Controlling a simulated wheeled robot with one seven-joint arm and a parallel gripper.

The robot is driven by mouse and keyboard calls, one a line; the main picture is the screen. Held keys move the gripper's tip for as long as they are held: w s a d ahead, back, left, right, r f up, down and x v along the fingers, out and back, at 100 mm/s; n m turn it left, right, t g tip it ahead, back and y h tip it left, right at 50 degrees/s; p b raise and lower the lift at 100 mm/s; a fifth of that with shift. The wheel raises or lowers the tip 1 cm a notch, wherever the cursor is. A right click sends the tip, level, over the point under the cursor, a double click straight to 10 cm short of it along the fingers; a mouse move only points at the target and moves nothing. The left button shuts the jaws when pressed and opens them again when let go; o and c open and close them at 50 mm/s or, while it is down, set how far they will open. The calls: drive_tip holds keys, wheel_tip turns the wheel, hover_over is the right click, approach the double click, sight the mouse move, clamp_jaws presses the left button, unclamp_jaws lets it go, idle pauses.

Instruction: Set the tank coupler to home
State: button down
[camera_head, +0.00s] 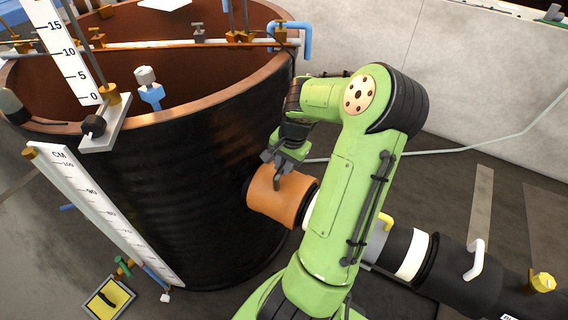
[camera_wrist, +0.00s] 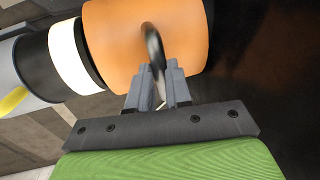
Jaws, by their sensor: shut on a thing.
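The tank coupler is an orange cylindrical sleeve (camera_head: 270,196) beside the lower wall of the round dark tank (camera_head: 190,190), with a dark curved handle on its top. In the wrist view the orange sleeve (camera_wrist: 120,45) fills the upper middle, and its dark handle (camera_wrist: 153,50) runs down between the fingers. My gripper (camera_head: 280,165) points down at the sleeve from above. In the wrist view my gripper (camera_wrist: 152,88) is shut on the handle. The fingers hide the handle's lower end. My arm hides part of the pipe right of the sleeve.
A black pipe with a white band (camera_head: 411,254) runs right along the floor, with a white handle (camera_head: 475,260) and a yellow knob (camera_head: 543,282). A tall scale board (camera_head: 105,210) leans at the tank's left. A yellow-black plate (camera_head: 108,298) lies at the lower left. A pale wall stands behind.

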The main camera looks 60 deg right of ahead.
drive_tip(key=s+p, duration=0.1)
drive_tip(key=s, duration=0.5)
drive_tip(key=s+d+p, duration=0.1)
drive_tip(key=s, duration=0.2)
drive_tip(key=shift+p, duration=0.3)
drive_tip(key=shift+s, duration=0.1)
drive_tip(key=c, duration=1.1)
unclamp_jaws()
drive_tip(key=shift+s, duration=0.15)
drive_tip(key=shift+o, duration=0.2)
